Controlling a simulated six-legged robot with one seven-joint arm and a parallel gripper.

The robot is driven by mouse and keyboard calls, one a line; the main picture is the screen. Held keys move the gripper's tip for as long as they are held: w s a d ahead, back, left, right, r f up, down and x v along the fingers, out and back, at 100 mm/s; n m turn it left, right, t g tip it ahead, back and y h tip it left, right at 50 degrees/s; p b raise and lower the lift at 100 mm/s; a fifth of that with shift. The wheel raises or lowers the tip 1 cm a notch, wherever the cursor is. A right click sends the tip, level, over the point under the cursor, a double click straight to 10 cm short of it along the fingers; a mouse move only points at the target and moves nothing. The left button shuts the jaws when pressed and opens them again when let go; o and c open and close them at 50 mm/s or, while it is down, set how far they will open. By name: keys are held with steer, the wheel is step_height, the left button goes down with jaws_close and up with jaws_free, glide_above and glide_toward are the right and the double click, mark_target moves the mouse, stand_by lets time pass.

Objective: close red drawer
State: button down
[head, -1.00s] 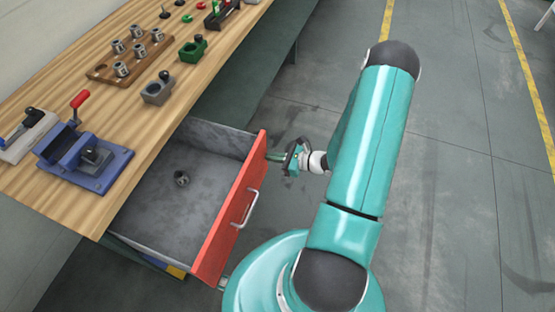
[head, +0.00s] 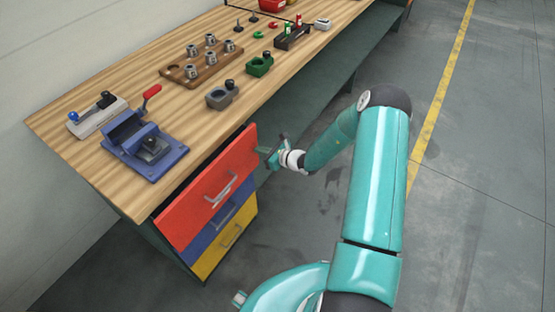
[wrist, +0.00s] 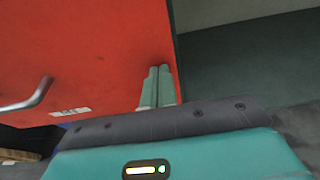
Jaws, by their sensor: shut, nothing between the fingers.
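The red drawer (head: 208,190) is the top one of a stack under the wooden workbench. My gripper (head: 264,152) is at the right end of the red front, fingers together and empty. In the wrist view the shut fingers (wrist: 158,85) lie against or just before the red front (wrist: 85,50) near its right edge, with the handle (wrist: 28,97) off to the left.
A blue drawer (head: 224,222) and a yellow drawer (head: 226,243) sit below the red one. On the bench top (head: 205,130) are a blue vise (head: 145,145), a wooden tray with metal parts (head: 200,63) and small fixtures. The floor to the right is clear.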

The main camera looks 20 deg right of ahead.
mark_target(254, 146)
steer(key=w+a, duration=0.2)
steer(key=w, duration=0.1)
steer(key=shift+w+a, duration=0.2)
steer(key=shift+a, duration=0.1)
steer(key=shift+w+a+r, duration=0.1)
steer(key=shift+a, duration=0.05)
steer(key=shift+w+a+r, duration=0.1)
steer(key=shift+w+a, duration=0.05)
